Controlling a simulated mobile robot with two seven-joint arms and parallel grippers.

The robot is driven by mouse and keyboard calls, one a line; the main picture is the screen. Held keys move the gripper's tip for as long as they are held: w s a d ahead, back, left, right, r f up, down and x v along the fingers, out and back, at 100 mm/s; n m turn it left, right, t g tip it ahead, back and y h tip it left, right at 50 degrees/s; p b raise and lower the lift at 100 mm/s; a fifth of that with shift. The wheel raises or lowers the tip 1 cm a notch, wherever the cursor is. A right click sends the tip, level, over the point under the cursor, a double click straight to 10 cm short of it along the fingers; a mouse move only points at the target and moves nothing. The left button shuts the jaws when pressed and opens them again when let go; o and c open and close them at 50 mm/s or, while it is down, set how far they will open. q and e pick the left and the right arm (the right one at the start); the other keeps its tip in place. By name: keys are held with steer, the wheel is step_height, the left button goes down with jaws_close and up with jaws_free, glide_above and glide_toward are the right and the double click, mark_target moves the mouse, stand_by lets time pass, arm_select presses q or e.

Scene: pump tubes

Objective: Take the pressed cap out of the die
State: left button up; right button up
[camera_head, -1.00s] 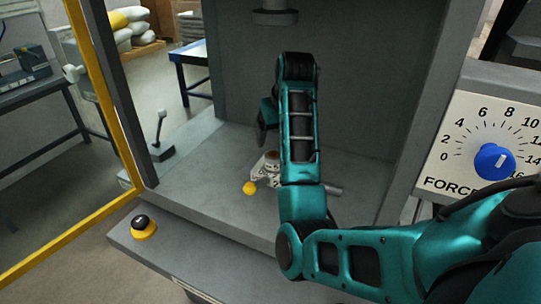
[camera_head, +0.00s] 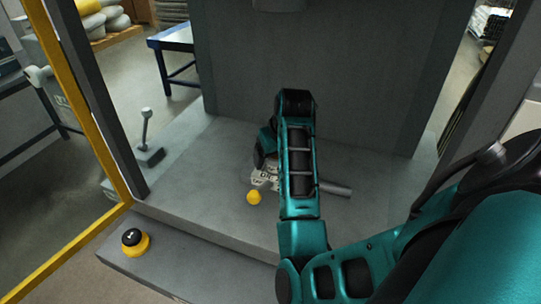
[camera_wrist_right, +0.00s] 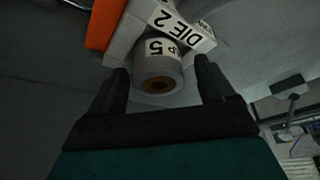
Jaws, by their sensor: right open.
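The die (camera_head: 264,178) sits on the grey press bed, largely hidden behind my right arm in the head view. In the right wrist view a white label reading "DIE 2" (camera_wrist_right: 187,30) shows beside a grey cylinder (camera_wrist_right: 158,64) marked with a 5. The cylinder's near end has a brownish round centre (camera_wrist_right: 157,86); whether this is the pressed cap I cannot tell. My right gripper (camera_wrist_right: 161,68) is open, with one finger on each side of the cylinder in the picture. Contact is not visible. My left gripper is out of view.
A yellow ball (camera_head: 253,197) and a grey rod (camera_head: 336,188) are beside the die. The press frame's back wall (camera_head: 350,90) rises behind. A black-and-yellow button (camera_head: 134,242) sits on the front ledge. A yellow post (camera_head: 75,100) stands at left. The bed's left part is clear.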

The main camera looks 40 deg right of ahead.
steer(key=shift+s, duration=0.1)
steer(key=shift+c, duration=0.7)
steer(key=shift+r, duration=0.1)
steer(key=c, duration=1.2)
